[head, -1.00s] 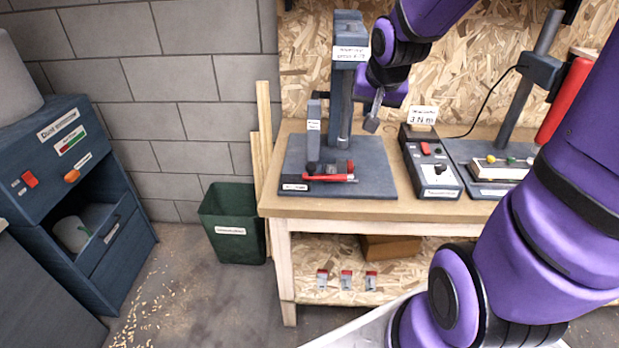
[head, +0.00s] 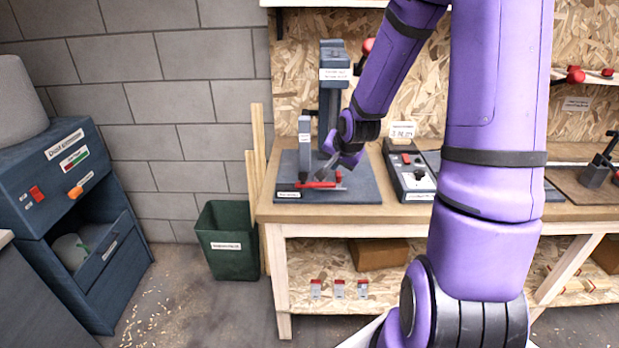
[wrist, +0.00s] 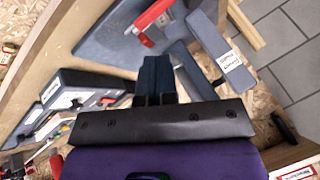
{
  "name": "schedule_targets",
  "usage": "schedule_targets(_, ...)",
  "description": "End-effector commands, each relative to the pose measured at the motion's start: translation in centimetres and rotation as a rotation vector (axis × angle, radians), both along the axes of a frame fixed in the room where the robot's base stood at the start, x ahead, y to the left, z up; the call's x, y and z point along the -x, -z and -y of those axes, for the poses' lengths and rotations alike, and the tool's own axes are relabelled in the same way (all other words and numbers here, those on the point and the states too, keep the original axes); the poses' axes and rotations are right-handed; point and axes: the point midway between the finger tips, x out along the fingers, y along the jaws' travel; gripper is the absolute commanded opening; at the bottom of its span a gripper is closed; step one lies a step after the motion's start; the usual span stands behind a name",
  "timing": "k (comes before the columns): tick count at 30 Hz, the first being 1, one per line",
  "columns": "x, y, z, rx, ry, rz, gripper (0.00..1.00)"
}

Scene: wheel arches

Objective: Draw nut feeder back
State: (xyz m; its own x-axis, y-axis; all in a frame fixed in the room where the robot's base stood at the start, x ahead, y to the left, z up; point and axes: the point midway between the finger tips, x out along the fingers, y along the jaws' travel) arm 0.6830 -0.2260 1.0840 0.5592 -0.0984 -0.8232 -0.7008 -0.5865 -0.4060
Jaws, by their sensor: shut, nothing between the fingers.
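A dark grey press stand (head: 333,100) rises from a flat grey base plate (head: 362,188) on the bench. A small upright grey part with a white label (head: 305,140) stands at its left; the label is too small to read. A low slide with a red bar (head: 318,184) lies at the front of the plate; it also shows in the wrist view (wrist: 150,22). I cannot tell which of these parts is named nut feeder. My gripper (head: 328,170) is shut and empty, just above the red bar and near the upright part. Its fingers (wrist: 157,72) point toward the plate.
A grey control box (head: 410,172) stands on the bench to the right. A green bin (head: 228,240) and a blue machine (head: 75,200) are on the left. Several red-topped parts sit on the lower shelf, beside a cardboard box (head: 377,252).

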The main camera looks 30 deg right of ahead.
Motion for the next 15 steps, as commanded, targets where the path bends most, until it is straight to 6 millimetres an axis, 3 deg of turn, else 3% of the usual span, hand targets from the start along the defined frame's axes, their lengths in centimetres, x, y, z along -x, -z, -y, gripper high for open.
schedule_targets(8,-0.1,0.1,0.0,0.0,-0.002,-0.001,0.0)
schedule_targets(15,-1.3,2.1,0.1,-0.001,-0.004,-0.004,0.0)
